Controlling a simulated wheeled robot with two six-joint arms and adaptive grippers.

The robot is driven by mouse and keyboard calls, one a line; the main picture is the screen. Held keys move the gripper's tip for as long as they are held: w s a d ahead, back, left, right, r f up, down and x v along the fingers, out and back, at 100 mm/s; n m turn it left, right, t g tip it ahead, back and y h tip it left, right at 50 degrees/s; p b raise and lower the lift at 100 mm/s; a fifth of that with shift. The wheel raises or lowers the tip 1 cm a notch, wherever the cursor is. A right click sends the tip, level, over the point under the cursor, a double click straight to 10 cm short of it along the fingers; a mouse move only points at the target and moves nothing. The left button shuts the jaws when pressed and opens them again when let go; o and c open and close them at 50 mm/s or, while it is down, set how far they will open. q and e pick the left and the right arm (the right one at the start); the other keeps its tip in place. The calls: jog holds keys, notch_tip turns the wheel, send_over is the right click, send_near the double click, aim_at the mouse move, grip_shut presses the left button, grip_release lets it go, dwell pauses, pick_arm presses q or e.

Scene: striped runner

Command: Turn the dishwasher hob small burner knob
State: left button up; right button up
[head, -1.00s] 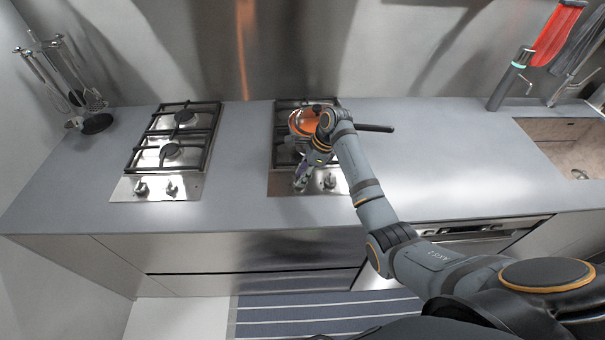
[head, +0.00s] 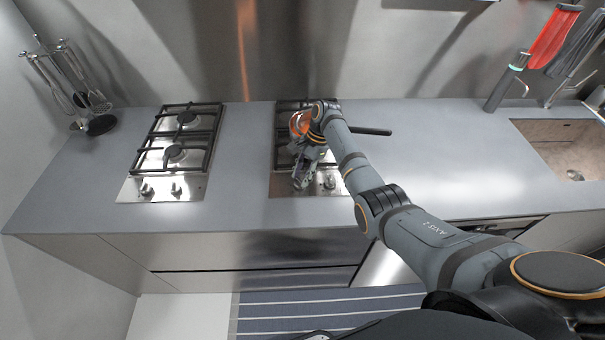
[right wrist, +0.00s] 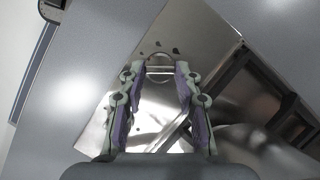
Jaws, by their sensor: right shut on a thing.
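The right-hand hob (head: 280,189) is a steel plate with black grates, set in the grey counter. Its left front knob (right wrist: 160,66) shows between my fingertips in the right wrist view. My right gripper (head: 298,183) reaches down over the hob's front edge and hides most of that knob in the head view. The hob's other knob (head: 329,182) stands free just to the right. My left gripper is not in view.
A second hob (head: 127,190) with two knobs sits to the left. A copper-coloured pot (head: 297,124) is partly hidden behind my right arm, with a dark handle (head: 370,131) pointing right. The counter between the hobs is clear. A sink (head: 560,155) is at the right.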

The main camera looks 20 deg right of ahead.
jog(key=n, duration=0.1)
jog(key=n+g+b, duration=0.1)
jog(key=n+b, duration=0.1)
jog(key=shift+w+a+f+n+h, duration=0.1)
jog(key=shift+w+f+n+h, duration=0.05)
jog(key=shift+w+n+h, duration=0.2)
jog(key=n+g+b, duration=0.1)
jog(key=n+b, duration=0.1)
jog(key=n, duration=0.1)
jog(key=shift+a+h+b, duration=0.1)
jog(key=shift+h+b, duration=0.2)
jog(key=shift+h, duration=0.05)
jog(key=shift+n+g+h+b, duration=0.35)
jog(key=shift+n+b, duration=0.4)
jog(key=shift+n, duration=0.3)
jog(key=shift+r, duration=0.2)
jog(key=o, duration=1.2)
jog(key=shift+c, duration=0.2)
